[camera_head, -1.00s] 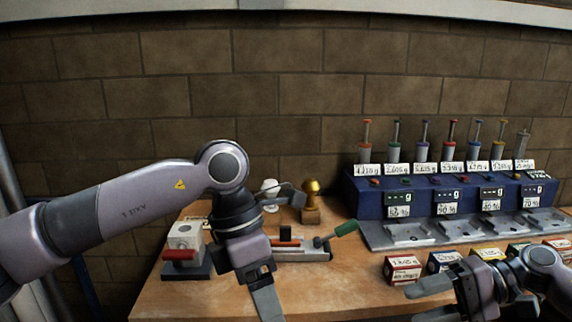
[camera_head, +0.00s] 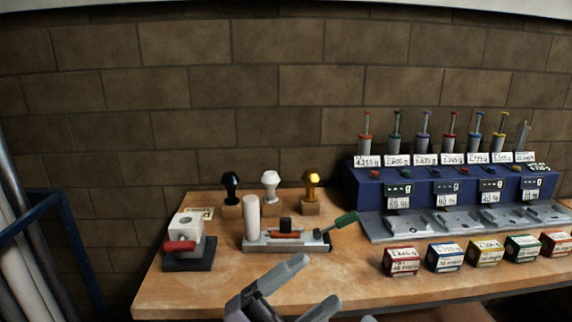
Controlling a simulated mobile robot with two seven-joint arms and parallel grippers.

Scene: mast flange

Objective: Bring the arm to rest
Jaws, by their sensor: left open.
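My left gripper (camera_head: 320,280) is at the bottom middle of the head view, in front of the bench's front edge. Its two grey fingers are apart, with nothing seen between them. The rest of the left arm is below the picture. My right gripper does not show clearly; only a small grey piece, which I cannot identify, shows at the bottom edge beside the left gripper.
The wooden bench (camera_head: 190,292) bears a grey device with a green-handled lever (camera_head: 290,245), a red-handled block (camera_head: 187,240), several stamps, small labelled boxes (camera_head: 401,261) and a blue dispenser rack (camera_head: 372,205). A brick wall stands behind.

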